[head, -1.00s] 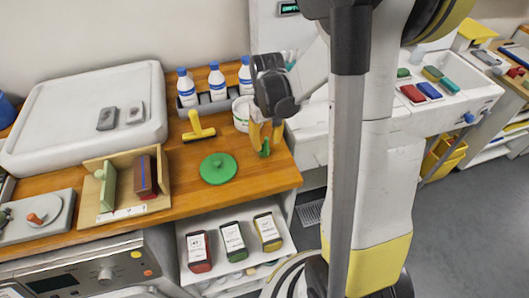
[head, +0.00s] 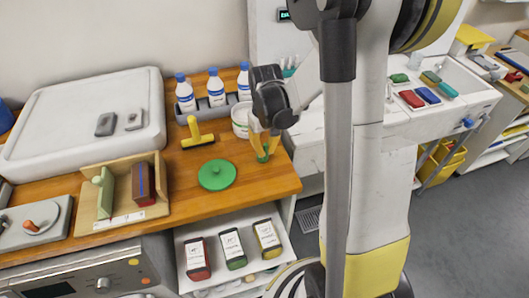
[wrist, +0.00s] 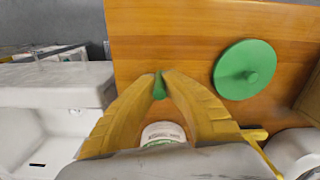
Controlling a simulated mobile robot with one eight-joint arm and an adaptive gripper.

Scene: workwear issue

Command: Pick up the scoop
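The scoop is a small green piece (wrist: 159,88) that shows between my fingertips in the wrist view. In the head view it is a small green shape (head: 263,155) at the right end of the wooden counter. My gripper (wrist: 161,76) points down there, its two yellow fingers closed in on both sides of the green piece; it also shows in the head view (head: 265,155). The fingers hide part of the scoop, and I cannot tell whether it touches the counter.
A white tub (head: 240,118) stands just behind my gripper. A round green lid (head: 216,175) and a yellow T-shaped tool (head: 197,134) lie to the left. Several bottles (head: 216,88) stand in a grey rack behind. The counter's right edge is close.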

